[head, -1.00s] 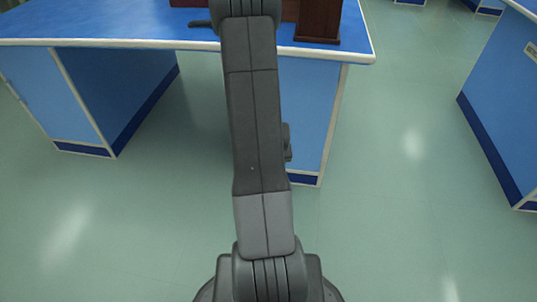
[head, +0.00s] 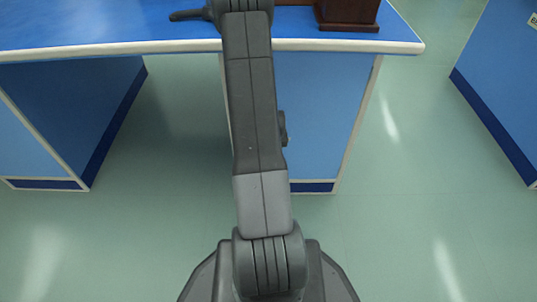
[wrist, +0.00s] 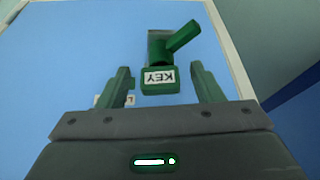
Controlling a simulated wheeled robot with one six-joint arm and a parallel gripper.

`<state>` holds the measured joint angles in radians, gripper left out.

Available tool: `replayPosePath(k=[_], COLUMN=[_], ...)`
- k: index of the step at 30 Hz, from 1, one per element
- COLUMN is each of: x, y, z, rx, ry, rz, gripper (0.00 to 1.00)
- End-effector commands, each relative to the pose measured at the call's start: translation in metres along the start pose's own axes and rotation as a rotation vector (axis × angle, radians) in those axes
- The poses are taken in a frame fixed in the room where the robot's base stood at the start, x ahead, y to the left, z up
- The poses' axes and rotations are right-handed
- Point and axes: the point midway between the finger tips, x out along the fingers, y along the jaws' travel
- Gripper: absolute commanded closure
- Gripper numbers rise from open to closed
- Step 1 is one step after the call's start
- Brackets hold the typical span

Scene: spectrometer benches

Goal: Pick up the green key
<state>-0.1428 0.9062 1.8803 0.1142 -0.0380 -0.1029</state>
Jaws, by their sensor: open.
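The green key (wrist: 158,79) shows in the wrist view, with a white label reading KEY upside down and a green arm sticking out to the upper right. It is over the blue bench top (wrist: 80,50). My gripper (wrist: 160,68) is open, with one finger on each side of the key in the picture and a visible gap on both sides. I cannot tell how far the fingertips are above or short of it. In the head view the key cannot be made out; my arm covers the middle of the bench.
The blue bench (head: 120,33) has a pale front edge and an open knee space below. A dark brown wooden object (head: 347,14) stands on it, right of my arm. Another blue bench (head: 510,75) is at the right. Green floor between them is clear. A small white label (wrist: 130,100) is partly hidden by my left finger.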

Motion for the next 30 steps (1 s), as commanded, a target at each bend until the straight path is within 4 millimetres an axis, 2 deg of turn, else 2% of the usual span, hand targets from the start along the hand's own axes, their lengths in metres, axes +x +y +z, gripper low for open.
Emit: replayPosePath(k=[1, 8, 15, 24, 30], x=[0.006, 0.005, 0.005, 0.004, -0.004], y=[0.0, 0.0, 0.0, 0.0, 0.0], z=[0.001, 0.0, 0.0, -0.001, -0.004], rx=[0.0, 0.001, 0.0, 0.0, 0.0], ry=[-0.001, 0.0, -0.001, 0.0, 0.0], rz=[0.0, 0.0, 0.0, 0.0, 0.0], gripper=[0.4, 0.4, 0.87, 0.88, 0.88])
